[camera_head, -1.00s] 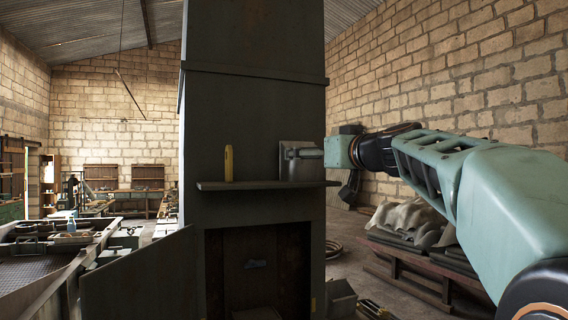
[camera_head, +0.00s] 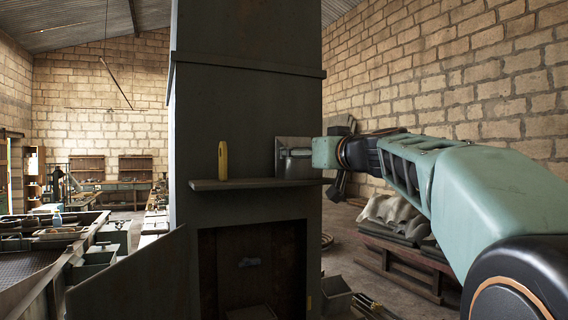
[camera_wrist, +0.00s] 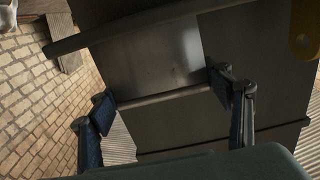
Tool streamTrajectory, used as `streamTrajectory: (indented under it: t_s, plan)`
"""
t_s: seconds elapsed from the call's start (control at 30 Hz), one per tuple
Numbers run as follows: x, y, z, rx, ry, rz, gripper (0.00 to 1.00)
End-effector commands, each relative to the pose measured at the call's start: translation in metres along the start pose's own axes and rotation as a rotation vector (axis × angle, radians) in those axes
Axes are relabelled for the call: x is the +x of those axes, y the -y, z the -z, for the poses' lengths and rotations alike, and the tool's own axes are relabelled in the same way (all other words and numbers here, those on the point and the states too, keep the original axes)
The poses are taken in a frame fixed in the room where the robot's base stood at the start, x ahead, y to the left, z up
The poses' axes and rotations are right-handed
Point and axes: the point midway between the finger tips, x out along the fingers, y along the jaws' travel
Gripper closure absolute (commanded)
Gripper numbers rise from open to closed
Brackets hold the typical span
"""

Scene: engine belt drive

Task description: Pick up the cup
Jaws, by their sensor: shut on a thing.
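A grey metal thing, which I take for the cup (camera_head: 295,168), stands at the right end of a dark shelf (camera_head: 250,184) on a tall dark column. It looks square-sided, and its far side is hidden. My gripper (camera_head: 283,153) reaches it from the right, near its upper part. The wrist view appears upside down. In it, the shiny metal side of the cup (camera_wrist: 160,55) fills the gap between the two fingers of my gripper (camera_wrist: 162,98), which are closed against its edges. I cannot see clear space between cup and shelf.
A yellow upright object (camera_head: 222,160) stands on the shelf left of the cup and shows at the wrist view's upper right (camera_wrist: 305,25). An open recess (camera_head: 253,265) lies below the shelf. Draped sacks on a wooden stand (camera_head: 400,230) are on the right. The shelf's middle is clear.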

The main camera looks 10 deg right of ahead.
Motion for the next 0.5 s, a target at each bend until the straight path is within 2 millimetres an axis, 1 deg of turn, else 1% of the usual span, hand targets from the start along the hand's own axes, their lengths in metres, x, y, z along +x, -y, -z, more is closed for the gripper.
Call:
streamTrajectory:
  t_s: [0.03, 0.13, 0.37, 0.5]
  plan:
    - [0.0, 0.0, 0.0001, 0.0, 0.0, 0.0, 0.45]
    - [0.0, 0.0, 0.0002, 0.0, 0.0, 0.0, 0.56]
    - [-0.0003, 0.0001, 0.0014, 0.0, -0.002, 0.0, 0.56]
    - [-0.0002, 0.0002, 0.0066, -0.002, -0.003, 0.0, 0.56]
